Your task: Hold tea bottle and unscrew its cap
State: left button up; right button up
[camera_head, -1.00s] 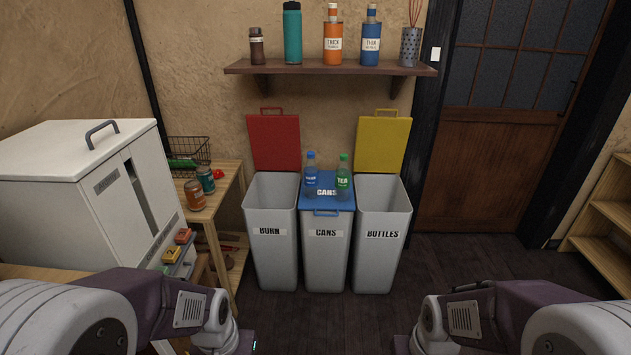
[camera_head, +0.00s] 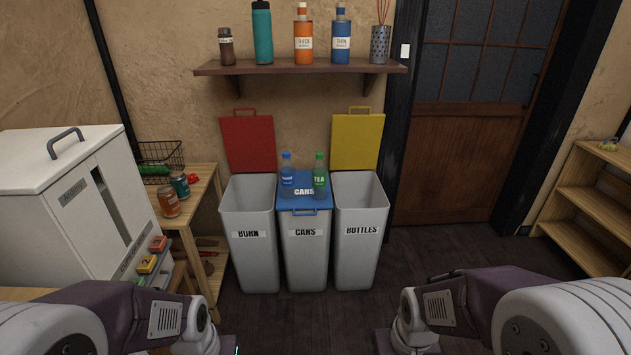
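The tea bottle (camera_head: 319,178) is a clear green bottle with a green cap (camera_head: 320,156) and a TEA label. It stands upright on the closed blue lid (camera_head: 305,207) of the CANS bin, right of a blue-labelled bottle (camera_head: 287,176). The cap sits on the bottle. My left and right arms come in at the bottom corners, well short of the bins. Their gripper fingers are below the picture edge, so neither gripper shows.
The BURN bin (camera_head: 251,240) with a raised red lid and the BOTTLES bin (camera_head: 361,235) with a raised yellow lid stand open. A wall shelf (camera_head: 300,69) holds bottles above. A white cabinet (camera_head: 60,200) and wooden table (camera_head: 200,190) stand left. Dark floor (camera_head: 440,245) is clear at right.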

aim_at(318, 171)
jog(key=i+l+u, duration=0.2)
jog(key=i, duration=0.35)
jog(key=i+l+u, duration=0.15)
jog(key=i, duration=0.35)
jog(key=i+l+u, duration=0.2)
jog(key=i+l, duration=0.2)
jog(key=i, duration=0.1)
